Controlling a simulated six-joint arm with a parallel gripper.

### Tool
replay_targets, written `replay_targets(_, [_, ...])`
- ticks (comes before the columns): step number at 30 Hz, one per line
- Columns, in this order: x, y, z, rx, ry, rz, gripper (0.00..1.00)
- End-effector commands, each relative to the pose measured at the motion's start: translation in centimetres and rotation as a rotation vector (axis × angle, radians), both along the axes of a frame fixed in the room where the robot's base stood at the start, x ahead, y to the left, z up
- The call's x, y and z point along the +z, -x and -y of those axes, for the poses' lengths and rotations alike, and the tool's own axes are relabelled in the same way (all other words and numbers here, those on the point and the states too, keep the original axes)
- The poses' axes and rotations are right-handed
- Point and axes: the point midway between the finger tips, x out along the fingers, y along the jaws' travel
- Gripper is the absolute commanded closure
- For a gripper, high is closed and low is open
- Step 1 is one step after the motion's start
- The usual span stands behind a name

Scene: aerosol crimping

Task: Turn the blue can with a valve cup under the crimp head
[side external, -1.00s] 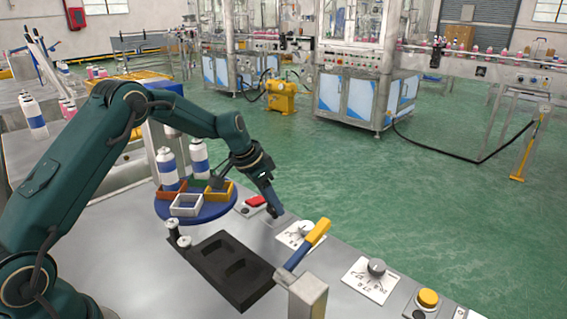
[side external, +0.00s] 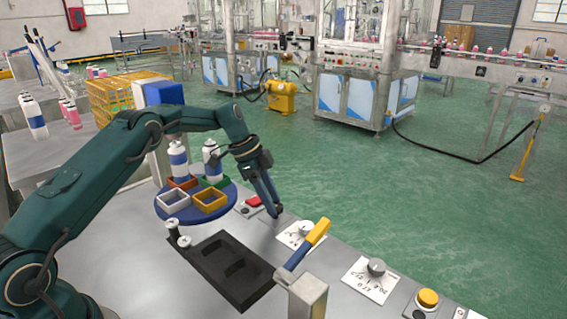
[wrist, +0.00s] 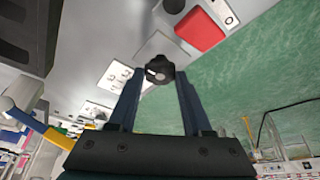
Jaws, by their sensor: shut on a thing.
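The round blue turntable (side external: 162,213) carries a white tray (side external: 173,203) front left, an orange-yellow tray (side external: 210,203) front right, a brown tray (side external: 180,183) back left and a green tray (side external: 222,182) back right. A white can with a blue band (side external: 178,160) stands upright at the brown tray, another (side external: 211,158) at the green one. Valve cups cannot be made out. The crimp head is not clearly visible; my arm covers part of that area. My gripper (side external: 277,213) is shut on a black knob (wrist: 158,70) on the bench, seen between its fingertips in the wrist view.
A red switch (side external: 254,201) lies left of my gripper. Dial plates (side external: 366,283), a lever with a yellow handle (side external: 318,232) and a yellow button (side external: 428,298) line the bench edge. A black block with recesses (side external: 235,275) lies in front of the turntable.

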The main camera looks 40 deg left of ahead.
Motion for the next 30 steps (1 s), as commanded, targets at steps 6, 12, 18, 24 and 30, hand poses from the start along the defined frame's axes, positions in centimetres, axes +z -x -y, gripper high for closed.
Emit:
replay_targets(6, [-0.12, 0.09, -0.12, -0.02, -0.003, -0.005, 1.0])
replay_targets(12, [-0.12, 0.11, -0.12, -0.02, -0.003, -0.005, 1.0])
replay_targets(18, [-0.12, 0.1, -0.11, -0.02, -0.003, -0.005, 0.2])
replay_targets(24, [-0.08, 0.05, -0.07, -0.018, -0.001, -0.004, 0.2])
replay_targets(30, [0.59, 0.12, -0.28, -0.018, -0.001, 0.0, 0.2])
